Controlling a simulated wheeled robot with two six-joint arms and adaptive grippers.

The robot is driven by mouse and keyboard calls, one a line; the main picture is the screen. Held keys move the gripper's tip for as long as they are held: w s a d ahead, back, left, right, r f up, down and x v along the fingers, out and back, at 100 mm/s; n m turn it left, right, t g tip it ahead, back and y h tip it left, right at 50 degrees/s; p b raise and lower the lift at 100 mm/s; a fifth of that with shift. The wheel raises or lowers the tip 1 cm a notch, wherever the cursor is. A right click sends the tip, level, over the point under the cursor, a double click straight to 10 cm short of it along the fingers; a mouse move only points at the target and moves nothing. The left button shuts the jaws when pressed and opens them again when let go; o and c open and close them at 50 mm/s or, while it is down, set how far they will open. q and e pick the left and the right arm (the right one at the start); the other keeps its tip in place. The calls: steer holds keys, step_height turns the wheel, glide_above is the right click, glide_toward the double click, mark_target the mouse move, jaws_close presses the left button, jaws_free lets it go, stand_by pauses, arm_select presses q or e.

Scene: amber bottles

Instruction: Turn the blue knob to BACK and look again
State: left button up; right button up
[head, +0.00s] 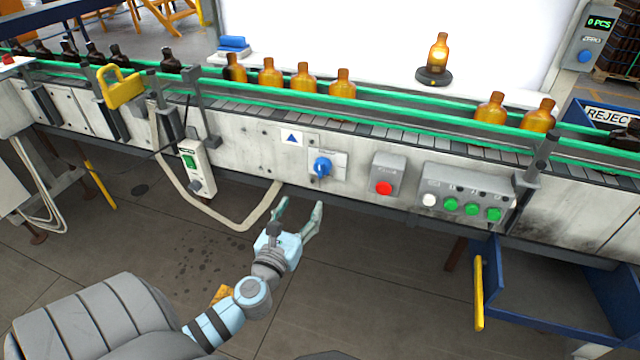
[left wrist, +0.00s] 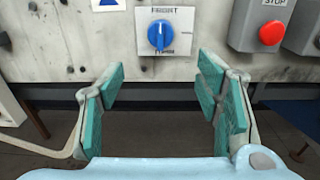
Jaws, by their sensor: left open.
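The blue knob (head: 321,167) sits on a pale plate on the front of the conveyor. In the left wrist view the knob (left wrist: 161,35) stands with its grip and white mark about upright, between a word above that looks like FRONT and a partly covered word below. My left gripper (head: 298,210) is open and empty, below and slightly left of the knob and apart from it. In the left wrist view its green-padded fingers (left wrist: 165,95) are spread, with the knob above the gap. My right gripper is not in view.
A red stop button (head: 383,188) and a box of white and green buttons (head: 465,205) are right of the knob. A hand unit (head: 196,168) with a hanging cable is at left. Amber bottles (head: 305,77) stand on the conveyor; one bottle (head: 438,53) stands on a dark round stand behind.

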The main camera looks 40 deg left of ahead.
mark_target(320, 172)
arm_select(q)
steer(key=x, duration=1.3)
steer(key=shift+w+a+r+b, duration=0.15)
steer(key=shift+w+b, duration=0.15)
steer(key=shift+b, duration=0.05)
steer(key=c, duration=1.2)
